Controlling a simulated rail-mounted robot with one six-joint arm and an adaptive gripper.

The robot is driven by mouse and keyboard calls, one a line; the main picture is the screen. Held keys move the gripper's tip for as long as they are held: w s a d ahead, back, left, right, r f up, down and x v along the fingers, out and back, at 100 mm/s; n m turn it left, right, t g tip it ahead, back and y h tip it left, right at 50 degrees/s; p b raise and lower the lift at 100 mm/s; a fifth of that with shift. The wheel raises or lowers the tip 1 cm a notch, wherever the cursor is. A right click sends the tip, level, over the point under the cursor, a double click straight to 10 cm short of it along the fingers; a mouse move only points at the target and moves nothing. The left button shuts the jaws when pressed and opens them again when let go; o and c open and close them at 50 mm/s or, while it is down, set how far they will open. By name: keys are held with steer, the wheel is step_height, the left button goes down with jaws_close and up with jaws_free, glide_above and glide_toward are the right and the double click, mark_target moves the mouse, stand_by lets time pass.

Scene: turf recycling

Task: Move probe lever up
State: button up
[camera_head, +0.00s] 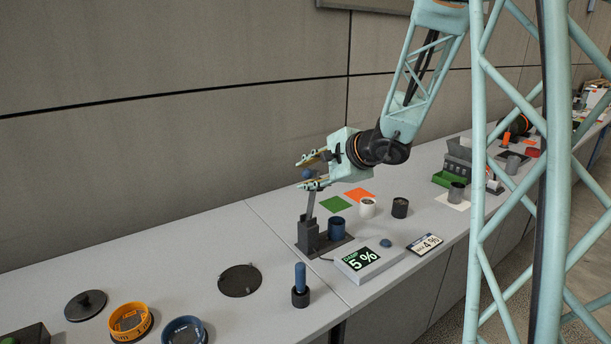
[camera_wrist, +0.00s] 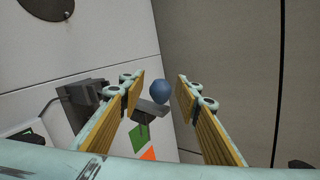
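The probe lever is a grey rod (camera_head: 311,204) with a blue ball knob (camera_head: 307,174), rising from a dark grey stand (camera_head: 309,236) on the counter. A blue cup (camera_head: 337,228) sits on the same base. My gripper (camera_head: 304,173) is open, one finger above the knob and one below it in the head view. In the wrist view the blue knob (camera_wrist: 160,93) shows between the spread fingers (camera_wrist: 159,88), with visible gaps on both sides.
Green (camera_head: 335,204) and orange (camera_head: 360,194) squares, a white cup (camera_head: 367,208) and a dark cup (camera_head: 400,207) lie behind. A blue-handled tool (camera_head: 300,281) stands in front.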

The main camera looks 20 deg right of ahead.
steer(key=v, duration=1.2)
stand_by(0.4)
steer(key=shift+a, duration=0.15)
stand_by(0.3)
steer(key=s+a+n+g+y, duration=0.3)
steer(key=s+a+n+g, duration=0.45)
steer(key=s+a, duration=1.5)
steer(key=s+d+r+n+h, duration=0.1)
steer(key=s+d+n+h, duration=0.2)
steer(key=s, duration=0.7)
steer(key=s+d+r+n+h, duration=0.1)
steer(key=s+d+n+h, duration=0.2)
steer(key=s+n, duration=0.5)
steer(key=shift+s+d+t+h+p, duration=0.4)
steer(key=shift+s+d, duration=0.3)
steer(key=shift+s, duration=0.55)
